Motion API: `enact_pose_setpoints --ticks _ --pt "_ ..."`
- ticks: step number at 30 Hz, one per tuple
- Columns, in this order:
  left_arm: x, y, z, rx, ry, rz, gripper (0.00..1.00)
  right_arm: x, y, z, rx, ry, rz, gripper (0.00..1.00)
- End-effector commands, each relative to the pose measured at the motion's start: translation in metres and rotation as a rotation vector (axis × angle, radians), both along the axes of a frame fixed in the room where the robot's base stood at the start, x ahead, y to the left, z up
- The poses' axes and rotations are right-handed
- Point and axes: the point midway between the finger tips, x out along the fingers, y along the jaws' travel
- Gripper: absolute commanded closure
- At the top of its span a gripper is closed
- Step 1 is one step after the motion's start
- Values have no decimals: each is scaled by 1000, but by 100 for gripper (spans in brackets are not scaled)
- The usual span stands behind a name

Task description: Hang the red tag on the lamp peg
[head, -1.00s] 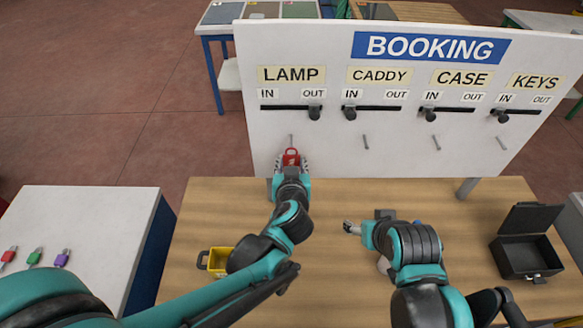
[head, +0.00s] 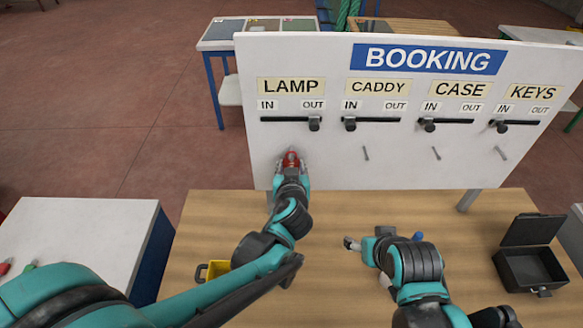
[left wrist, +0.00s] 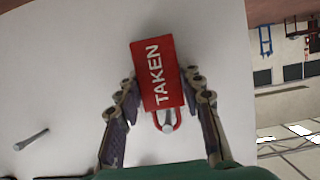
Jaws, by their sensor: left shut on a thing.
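The red tag (head: 291,158), marked TAKEN, is in front of the white board below the LAMP label (head: 291,86). It also shows in the left wrist view (left wrist: 159,75). My left gripper (head: 290,168) is shut on the tag, with a finger at each side edge. In the left wrist view a peg end (left wrist: 168,128) shows within the tag's red loop; I cannot tell how far the peg passes through. In the head view the lamp peg is hidden behind the tag and gripper. My right gripper (head: 352,243) is over the table, its fingers too small to read.
Bare pegs (head: 366,153) stick out below the CADDY, CASE and KEYS labels. The black LAMP slider (head: 314,123) is at OUT. A yellow caddy (head: 216,268) and an open black case (head: 531,267) stand on the wooden table (head: 330,210).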

Motion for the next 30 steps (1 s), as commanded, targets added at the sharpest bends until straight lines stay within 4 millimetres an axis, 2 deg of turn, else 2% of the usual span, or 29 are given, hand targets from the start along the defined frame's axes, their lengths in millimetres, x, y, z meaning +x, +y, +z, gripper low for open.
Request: enact_pose_setpoints --ticks 12,13,15,30 --pt "4 1 2 2 -4 2 78 0 0 0 0 0 0 34" --pt "4 1 2 2 -4 2 58 0 0 0 0 0 0 34" --pt "4 0 2 2 -4 2 39 0 0 0 0 0 0 34" --pt "2 0 1 1 -2 1 39 0 0 0 0 0 0 34"
